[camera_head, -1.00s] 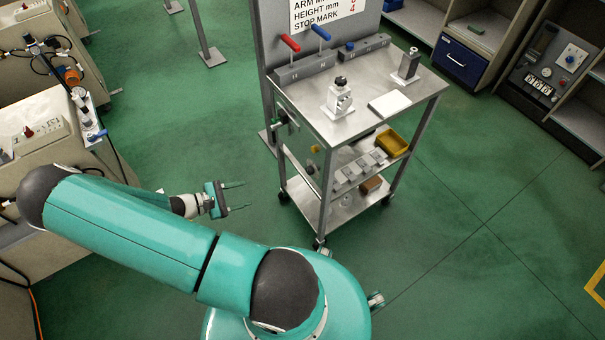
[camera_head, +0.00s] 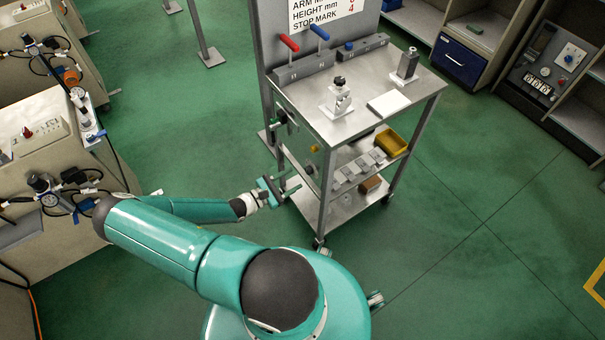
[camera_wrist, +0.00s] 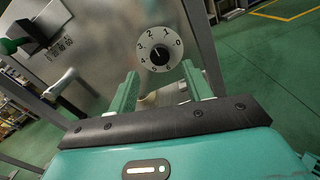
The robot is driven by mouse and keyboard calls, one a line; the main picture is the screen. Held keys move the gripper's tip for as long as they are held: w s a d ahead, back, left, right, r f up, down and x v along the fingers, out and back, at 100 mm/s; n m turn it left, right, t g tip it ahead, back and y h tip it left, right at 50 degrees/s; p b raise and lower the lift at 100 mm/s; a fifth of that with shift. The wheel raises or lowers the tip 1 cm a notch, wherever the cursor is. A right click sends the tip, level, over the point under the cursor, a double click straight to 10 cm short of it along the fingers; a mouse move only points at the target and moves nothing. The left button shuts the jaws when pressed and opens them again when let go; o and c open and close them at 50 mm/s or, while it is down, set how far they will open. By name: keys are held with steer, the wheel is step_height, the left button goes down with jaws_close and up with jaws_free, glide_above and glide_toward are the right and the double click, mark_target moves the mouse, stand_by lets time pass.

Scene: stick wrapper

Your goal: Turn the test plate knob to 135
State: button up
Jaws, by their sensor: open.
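A round white dial (camera_wrist: 160,42) with a black knob (camera_wrist: 159,55) at its centre is on a grey metal plate in the wrist view. The dial carries the numbers 0 to 3 and perhaps more; the knob's pointer is too small to read surely. In the head view a small dark knob (camera_head: 310,169) shows on the cart's left side. My gripper (camera_head: 290,184) is open beside that side of the cart, its fingers toward the plate. In the wrist view my gripper (camera_wrist: 160,82) has its two green fingers spread below the dial, empty and apart from the knob.
The cart (camera_head: 352,124) carries a clamp block (camera_head: 340,98) and a white pad (camera_head: 389,104) on top, and a yellow bin (camera_head: 391,142) below. Benches stand left; green floor is open right.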

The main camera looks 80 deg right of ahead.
mark_target(307, 172)
steer(key=x, duration=0.5)
steer(key=shift+s+d, duration=0.1)
steer(key=shift+s, duration=0.05)
steer(key=c, duration=1)
